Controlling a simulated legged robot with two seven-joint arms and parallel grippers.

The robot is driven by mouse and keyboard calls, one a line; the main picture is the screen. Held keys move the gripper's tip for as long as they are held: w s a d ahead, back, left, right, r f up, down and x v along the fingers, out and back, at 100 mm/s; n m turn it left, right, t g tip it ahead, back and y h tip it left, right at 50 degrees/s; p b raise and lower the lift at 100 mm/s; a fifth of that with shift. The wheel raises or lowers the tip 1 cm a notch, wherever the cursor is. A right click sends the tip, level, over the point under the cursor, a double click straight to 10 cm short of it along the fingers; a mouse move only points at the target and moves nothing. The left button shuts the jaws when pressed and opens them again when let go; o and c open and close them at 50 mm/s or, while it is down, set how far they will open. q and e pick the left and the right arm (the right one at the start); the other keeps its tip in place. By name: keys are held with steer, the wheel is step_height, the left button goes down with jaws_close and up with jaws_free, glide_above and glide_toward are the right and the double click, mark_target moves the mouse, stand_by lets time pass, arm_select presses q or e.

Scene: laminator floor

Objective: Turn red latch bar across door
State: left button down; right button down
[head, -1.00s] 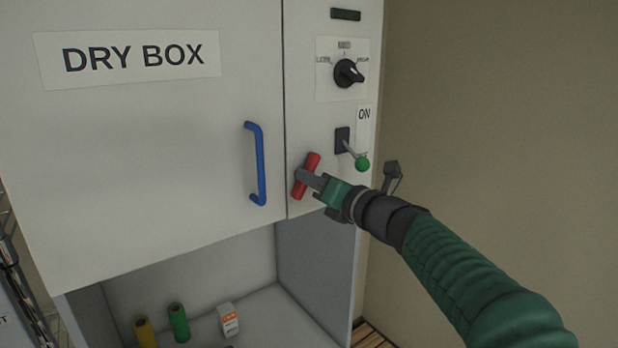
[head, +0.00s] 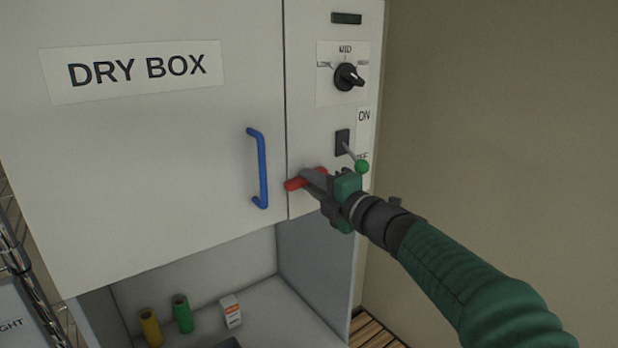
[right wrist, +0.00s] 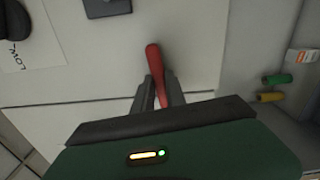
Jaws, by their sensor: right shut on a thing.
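The red latch bar (head: 292,184) is on the cabinet's narrow right panel, low beside the door seam. It lies close to level, its left end slightly lower and at the seam. My right gripper (head: 309,177) is shut on the bar near its middle and hides part of it. In the right wrist view the bar (right wrist: 154,60) stands between the two fingers, with one end near the seam line. The white door (head: 150,170), labelled DRY BOX, looks shut, with a blue handle (head: 262,168) left of the bar. My left gripper is not in view.
A green-tipped lever (head: 361,166) sits just above my right gripper, close to it. A black rotary knob (head: 348,77) is higher up. Below the door, an open bay holds a yellow roll (head: 151,327), a green roll (head: 182,314) and a small white box (head: 230,311).

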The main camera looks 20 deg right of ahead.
steer(key=shift+d+f+m, duration=0.15)
steer(key=shift+f+m, duration=0.15)
steer(key=shift+m, duration=0.3)
steer(key=shift+f, duration=0.15)
steer(key=c, duration=1.4)
jaws_free()
steer(key=shift+s, duration=0.1)
steer(key=shift+o, duration=0.2)
steer(key=shift+s+d+r+p, duration=0.1)
steer(key=shift+d+r+p, duration=0.2)
steer(key=b+v, duration=0.5)
steer(key=v, duration=1.1)
steer(key=shift+s+d, duration=0.2)
steer(key=shift+s, duration=0.15)
steer(key=shift+a, duration=0.1)
